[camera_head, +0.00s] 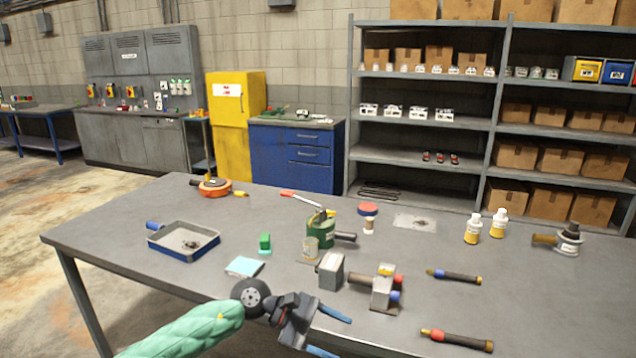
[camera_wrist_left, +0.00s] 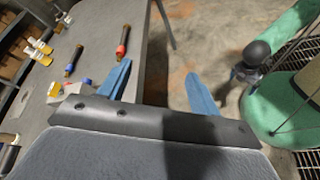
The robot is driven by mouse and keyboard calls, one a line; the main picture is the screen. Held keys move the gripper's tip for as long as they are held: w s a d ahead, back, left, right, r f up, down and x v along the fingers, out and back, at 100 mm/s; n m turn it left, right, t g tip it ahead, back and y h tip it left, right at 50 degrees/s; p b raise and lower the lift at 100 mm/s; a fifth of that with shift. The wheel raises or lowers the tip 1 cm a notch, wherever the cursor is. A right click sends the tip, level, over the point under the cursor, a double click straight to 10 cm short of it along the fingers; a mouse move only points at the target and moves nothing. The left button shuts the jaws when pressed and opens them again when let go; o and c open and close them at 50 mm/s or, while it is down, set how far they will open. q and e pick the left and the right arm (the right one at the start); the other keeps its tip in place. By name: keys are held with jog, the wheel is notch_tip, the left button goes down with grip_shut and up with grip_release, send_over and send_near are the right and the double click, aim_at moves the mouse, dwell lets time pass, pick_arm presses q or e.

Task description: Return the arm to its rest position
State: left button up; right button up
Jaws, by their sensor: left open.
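My left gripper (camera_head: 331,331) reaches in from the bottom of the head view on a green-sleeved arm. Its two blue fingers are spread apart with nothing between them. It is at the table's front edge, near the grey block device. In the left wrist view my left gripper (camera_wrist_left: 160,85) also shows open fingers, one over the tabletop edge and one over the floor.
The grey table (camera_head: 120,230) holds a tray (camera_head: 183,241), a green device (camera_head: 320,235), a grey device with red and blue ends (camera_head: 384,288), two dark rods (camera_head: 454,276) and yellow-white bottles (camera_head: 473,229). Shelves (camera_head: 420,158) stand behind. Floor (camera_head: 30,290) is clear at left.

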pick_arm(q)
jog(key=w+d+r+n+t+h, duration=0.25)
jog(key=n+t+h, duration=0.3)
jog(key=n, duration=0.55)
jog(key=w+a+f+n+t+y, duration=0.2)
jog(key=w+a+f+n+t, duration=0.2)
jog(key=n+t, duration=0.85)
jog(key=s+a+f+n+y, duration=0.1)
jog(key=a+f+n+y, duration=0.55)
jog(key=f+n, duration=0.45)
jog(key=s+a+f+n+y, duration=0.1)
jog(key=a+f+n+y, duration=0.5)
jog(key=f+n, duration=0.55)
jog(key=s+a+f+n+g+y, duration=0.1)
jog(key=s+f+n+g, duration=0.3)
jog(key=s+f, duration=0.4)
jog(key=s+a+f+n+g+y, duration=0.1)
jog(key=s+a+f+n+g, duration=0.1)
jog(key=s+f+n+g, duration=0.3)
jog(key=s+a+f+n+g+y, duration=0.1)
jog(key=s+f+n+g, duration=0.4)
jog(key=s+f, duration=0.7)
jog(key=s+a+n, duration=0.1)
jog(key=s, duration=0.8)
jog(key=shift+s+a+f, duration=0.15)
jog(key=shift+s, duration=0.15)
